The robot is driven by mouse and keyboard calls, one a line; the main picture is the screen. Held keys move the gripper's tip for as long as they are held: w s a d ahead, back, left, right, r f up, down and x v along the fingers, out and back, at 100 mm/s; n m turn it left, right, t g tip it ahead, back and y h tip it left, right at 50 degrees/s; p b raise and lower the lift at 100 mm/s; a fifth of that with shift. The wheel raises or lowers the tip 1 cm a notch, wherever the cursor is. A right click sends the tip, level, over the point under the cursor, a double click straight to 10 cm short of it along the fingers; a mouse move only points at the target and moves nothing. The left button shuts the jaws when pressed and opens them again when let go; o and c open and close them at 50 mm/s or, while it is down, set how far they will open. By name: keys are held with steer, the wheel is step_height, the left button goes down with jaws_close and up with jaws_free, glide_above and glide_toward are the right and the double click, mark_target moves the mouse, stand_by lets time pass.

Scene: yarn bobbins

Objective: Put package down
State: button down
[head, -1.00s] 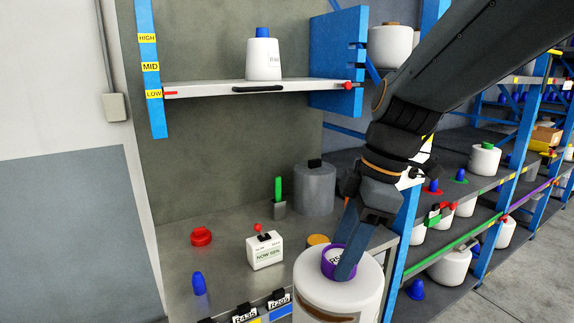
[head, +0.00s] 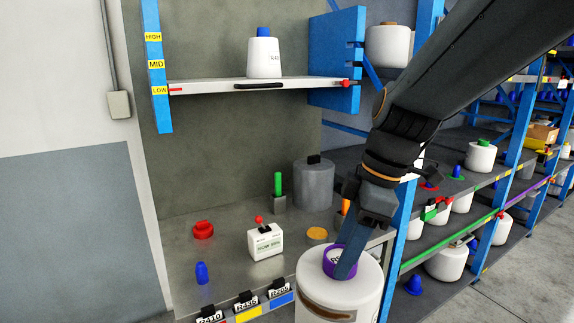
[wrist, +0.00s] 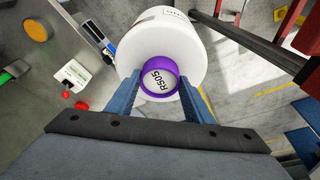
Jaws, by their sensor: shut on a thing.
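The package is a large white yarn bobbin (head: 340,300) with a purple core. In the wrist view the bobbin (wrist: 150,40) has a purple ring marked R505. My gripper (head: 345,262) is shut on the purple core from above, one blue finger on each side in the wrist view (wrist: 160,95). The bobbin is upright at the front right of the grey workbench (head: 215,265), beside its front edge. Its underside is out of frame, so I cannot tell whether it rests on anything.
Labels R410, R435 and R505 (head: 280,290) line the bench's front edge. A small white device (head: 265,243), a red knob (head: 203,230), a blue cone (head: 202,273) and a grey cylinder (head: 314,186) stand on the bench. A shelf above holds a white bobbin (head: 264,58). A blue-framed rack (head: 398,255) stands at right.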

steer(key=w+d+f+m+t+h+b, duration=0.1)
steer(key=w+d+f+m+b, duration=0.3)
steer(key=w+f, duration=0.55)
steer(key=w+d+f+m+t+h+b, duration=0.1)
steer(key=w+d+f+m+b, duration=0.2)
steer(key=f+m, duration=0.8)
steer(key=w+d+f+m+t+h+b, duration=0.15)
steer(key=w+f+b, duration=0.45)
steer(key=f, duration=1)
step_height(320, 180, down, 7)
steer(key=s+p, duration=0.2)
steer(key=s, duration=0.1)
steer(key=shift+d+g, duration=0.4)
steer(key=shift+g, duration=0.05)
steer(key=shift+r+n+y, duration=0.1)
steer(key=shift+n+y, duration=0.15)
